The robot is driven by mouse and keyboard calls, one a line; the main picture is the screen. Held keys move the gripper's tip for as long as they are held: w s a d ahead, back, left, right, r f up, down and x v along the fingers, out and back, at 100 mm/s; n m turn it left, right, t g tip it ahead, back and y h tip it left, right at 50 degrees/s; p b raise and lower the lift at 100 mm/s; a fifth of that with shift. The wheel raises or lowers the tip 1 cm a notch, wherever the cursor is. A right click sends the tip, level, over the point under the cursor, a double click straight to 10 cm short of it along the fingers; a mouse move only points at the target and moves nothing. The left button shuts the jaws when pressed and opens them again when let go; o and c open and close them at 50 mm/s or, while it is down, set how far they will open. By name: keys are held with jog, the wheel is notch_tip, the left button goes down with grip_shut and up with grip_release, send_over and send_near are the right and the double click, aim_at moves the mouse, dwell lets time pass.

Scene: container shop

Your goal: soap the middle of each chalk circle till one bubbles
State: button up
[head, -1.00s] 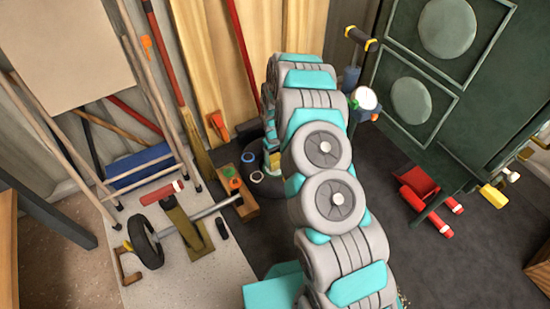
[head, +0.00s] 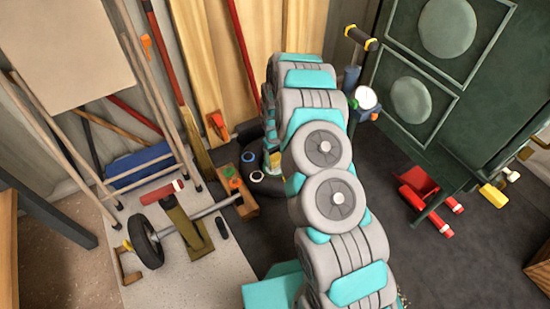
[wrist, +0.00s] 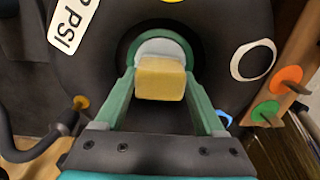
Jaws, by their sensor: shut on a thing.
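In the wrist view, my gripper (wrist: 160,76) has green fingers shut on a yellow sponge-like block (wrist: 160,82). The block is in front of the middle of a dark round tyre (wrist: 95,75) with a white "PSI" label; I cannot tell if they touch. A white chalk circle (wrist: 253,60) is at the right. A yellow circle (wrist: 175,1) is cut off at the top edge, and a blue circle (wrist: 223,118) is partly hidden by the right finger. In the head view, the dark tyre (head: 266,188) lies beyond my arm, with a white circle (head: 257,176) on it.
A wooden block with orange and green discs (head: 245,205) stands left of the tyre. A wheel on an axle (head: 146,242) lies on a pale board. Poles and planks lean on the wall. A green cabinet (head: 450,80) and red stand (head: 415,183) are at the right.

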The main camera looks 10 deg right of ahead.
aim_at(275, 158)
jog(key=shift+r+p, duration=0.85)
jog(key=shift+r, duration=2.55)
